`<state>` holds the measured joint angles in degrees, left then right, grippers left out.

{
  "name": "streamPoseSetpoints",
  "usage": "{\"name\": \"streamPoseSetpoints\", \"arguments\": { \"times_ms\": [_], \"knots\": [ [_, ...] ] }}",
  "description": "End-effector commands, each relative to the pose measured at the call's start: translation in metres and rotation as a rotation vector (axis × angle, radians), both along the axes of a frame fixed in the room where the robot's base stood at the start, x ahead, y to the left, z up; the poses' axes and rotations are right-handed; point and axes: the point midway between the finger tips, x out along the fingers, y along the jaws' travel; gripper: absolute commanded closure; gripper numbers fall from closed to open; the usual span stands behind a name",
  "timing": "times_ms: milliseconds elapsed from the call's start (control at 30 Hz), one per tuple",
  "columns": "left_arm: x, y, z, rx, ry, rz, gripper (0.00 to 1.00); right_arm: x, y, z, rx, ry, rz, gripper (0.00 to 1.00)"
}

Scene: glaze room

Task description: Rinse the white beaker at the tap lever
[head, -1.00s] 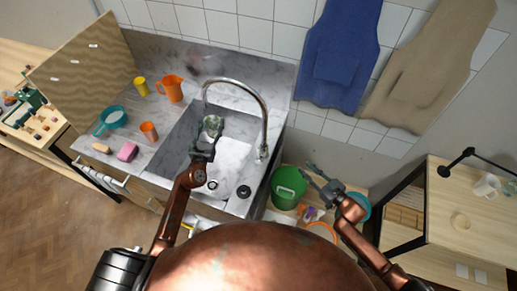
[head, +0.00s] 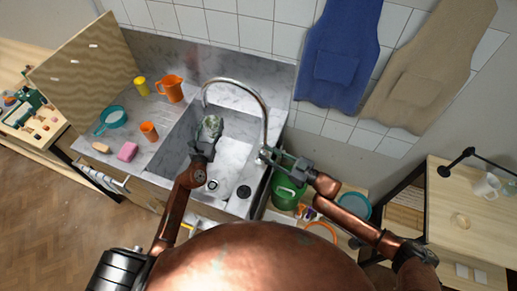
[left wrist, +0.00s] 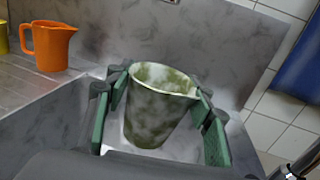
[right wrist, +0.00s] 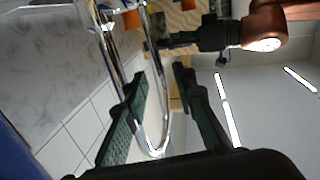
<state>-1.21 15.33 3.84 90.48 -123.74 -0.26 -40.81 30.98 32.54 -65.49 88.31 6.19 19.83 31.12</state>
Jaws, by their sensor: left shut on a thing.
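My left gripper (head: 205,143) is shut on a beaker (head: 210,125) and holds it inside the sink basin. In the left wrist view the beaker (left wrist: 158,108) looks dark green with whitish smears, not plain white; it is nearly upright between the green finger pads. The chrome tap (head: 264,110) arches over the basin, its spout end just above and left of the beaker. My right gripper (head: 274,157) is at the tap's base, where the lever is mostly hidden by the fingers. In the right wrist view its fingers (right wrist: 160,75) are apart, with the chrome tap (right wrist: 155,146) in view.
An orange jug (head: 170,88), orange cup (head: 149,131), yellow cup (head: 140,86), teal sieve (head: 113,117) and pink sponge (head: 127,151) stand on the drainboard left of the basin. A green bucket (head: 287,191) stands below my right arm. Aprons hang on the wall.

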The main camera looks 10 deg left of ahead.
Motion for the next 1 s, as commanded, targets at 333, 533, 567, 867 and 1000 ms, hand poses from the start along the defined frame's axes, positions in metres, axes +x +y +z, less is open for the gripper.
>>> {"name": "streamPoseSetpoints", "arguments": {
  "times_ms": [333,533,567,867,1000],
  "knots": [
    [0.0,0.0,0.0,0.0,-0.001,0.0,0.75,0.014,0.04,0.0,-0.001,-0.001,0.0,0.75],
    [0.0,0.0,0.0,0.0,-0.001,0.0,0.75,0.015,0.043,-0.001,-0.002,-0.001,-0.001,0.75],
    [0.0,0.0,0.0,0.0,-0.001,0.0,0.75,0.015,0.043,-0.001,-0.002,0.0,-0.001,0.75],
    [0.0,0.0,0.0,0.0,-0.001,0.0,0.75,0.015,0.043,0.0,-0.001,-0.001,-0.001,0.88],
    [0.0,0.0,0.0,0.0,-0.001,0.0,0.75,0.015,0.043,0.0,-0.001,-0.001,-0.001,0.98]
  ]
}}
